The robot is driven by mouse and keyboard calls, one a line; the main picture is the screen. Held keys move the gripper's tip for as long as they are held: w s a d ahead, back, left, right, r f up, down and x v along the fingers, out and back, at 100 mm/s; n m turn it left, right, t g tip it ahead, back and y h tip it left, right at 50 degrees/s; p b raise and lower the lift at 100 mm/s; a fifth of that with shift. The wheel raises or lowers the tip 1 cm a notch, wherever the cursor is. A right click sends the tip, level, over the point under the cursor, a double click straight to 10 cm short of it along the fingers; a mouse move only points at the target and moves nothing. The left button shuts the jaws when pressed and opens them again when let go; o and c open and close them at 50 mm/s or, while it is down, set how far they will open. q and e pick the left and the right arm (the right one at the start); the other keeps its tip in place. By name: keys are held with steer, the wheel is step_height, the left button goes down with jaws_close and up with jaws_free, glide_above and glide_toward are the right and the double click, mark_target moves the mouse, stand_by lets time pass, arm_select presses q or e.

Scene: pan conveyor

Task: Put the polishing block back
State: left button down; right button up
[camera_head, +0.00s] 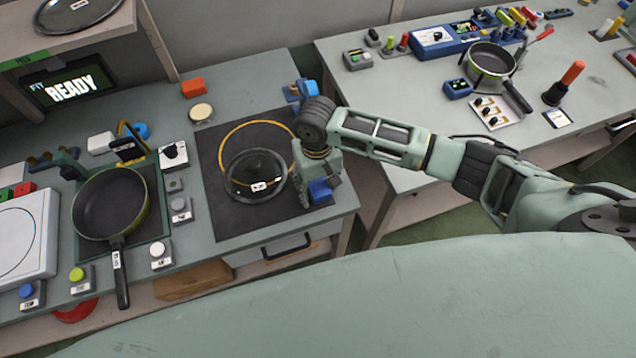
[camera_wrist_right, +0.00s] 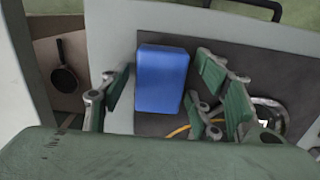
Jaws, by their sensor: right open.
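The blue polishing block (camera_head: 319,190) is at the front right of a dark mat (camera_head: 222,218) on the left bench. My right gripper (camera_head: 313,178) is right over it, pointing down. In the right wrist view, the block (camera_wrist_right: 161,78) shows between the spread green-padded fingers (camera_wrist_right: 165,97), with a gap visible on both sides. The right gripper is open; the block appears to rest on the mat's edge, not held. My left gripper is not in view.
A blue fixture (camera_head: 308,88) stands behind my wrist. A pan (camera_head: 110,203) and several buttons are further left. A gap separates the right bench (camera_head: 400,120).

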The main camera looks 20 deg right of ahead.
mark_target(317, 183)
step_height(317, 183, up, 12)
steer(key=b, duration=0.1)
steer(key=shift+w+r, duration=0.2)
steer(key=shift+w, duration=0.05)
stand_by(0.7)
